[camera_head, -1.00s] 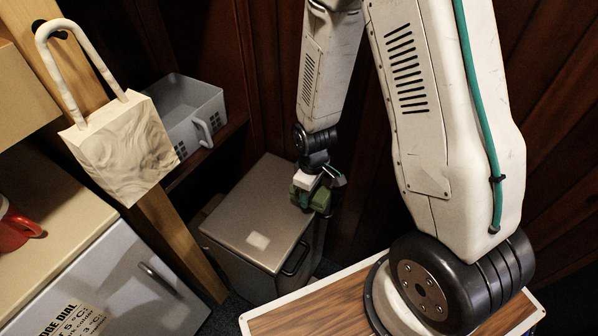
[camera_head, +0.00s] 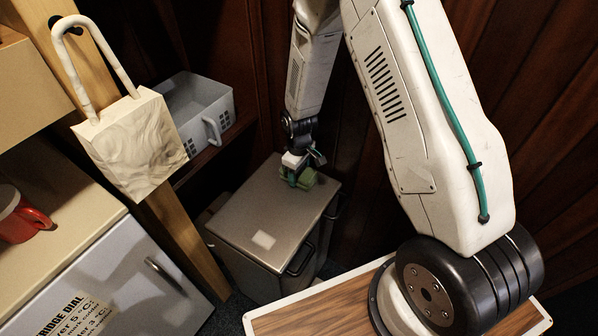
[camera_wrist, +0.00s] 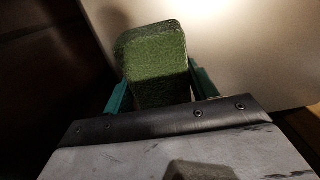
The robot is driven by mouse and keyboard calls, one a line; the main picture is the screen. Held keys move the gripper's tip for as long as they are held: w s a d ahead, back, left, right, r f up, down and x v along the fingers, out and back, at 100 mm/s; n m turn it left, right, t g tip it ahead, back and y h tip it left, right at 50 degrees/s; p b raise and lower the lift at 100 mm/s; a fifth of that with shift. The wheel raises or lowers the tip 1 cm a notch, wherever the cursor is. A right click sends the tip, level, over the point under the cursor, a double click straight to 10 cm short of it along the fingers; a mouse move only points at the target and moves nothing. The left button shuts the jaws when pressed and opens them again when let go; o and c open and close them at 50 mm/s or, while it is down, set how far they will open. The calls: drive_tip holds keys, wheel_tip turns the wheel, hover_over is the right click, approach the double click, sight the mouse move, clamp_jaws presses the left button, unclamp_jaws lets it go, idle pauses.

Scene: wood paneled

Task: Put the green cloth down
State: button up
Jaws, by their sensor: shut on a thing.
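The green cloth (camera_head: 306,178) looks like a folded, rounded block with a rough surface. My gripper (camera_head: 297,180) is shut on it, over the back part of the grey metal box's lid (camera_head: 262,208). In the wrist view the green cloth (camera_wrist: 155,65) sits between my two teal fingers (camera_wrist: 158,90), with the pale lid (camera_wrist: 260,50) behind it. I cannot tell whether the cloth touches the lid or is just above it. Its underside is hidden.
A grey basket (camera_head: 196,108) stands on a shelf at the back left. A white bag (camera_head: 132,140) hangs from a wooden post (camera_head: 185,240). A red mug (camera_head: 22,218) is on the counter above the fridge (camera_head: 130,280). The lid's front is clear except for a pale patch.

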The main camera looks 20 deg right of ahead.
drive_tip(key=o, duration=1)
drive_tip(key=shift+f, duration=0.1)
drive_tip(key=s+r+m, duration=0.1)
drive_tip(key=s+r, duration=0.1)
drive_tip(key=r, duration=0.9)
drive_tip(key=s+r, duration=0.2)
drive_tip(key=r, duration=1)
drive_tip(key=s+d+r+m, duration=0.1)
drive_tip(key=s+r+m, duration=0.1)
drive_tip(key=s+r, duration=0.4)
drive_tip(key=s+d+r+m, duration=0.1)
drive_tip(key=s+r+m, duration=0.1)
drive_tip(key=s+r, duration=0.4)
drive_tip(key=s+d+r+m+t, duration=0.1)
drive_tip(key=s+r, duration=0.4)
drive_tip(key=s, duration=0.9)
drive_tip(key=shift+r+m, duration=0.4)
drive_tip(key=shift+m, duration=0.2)
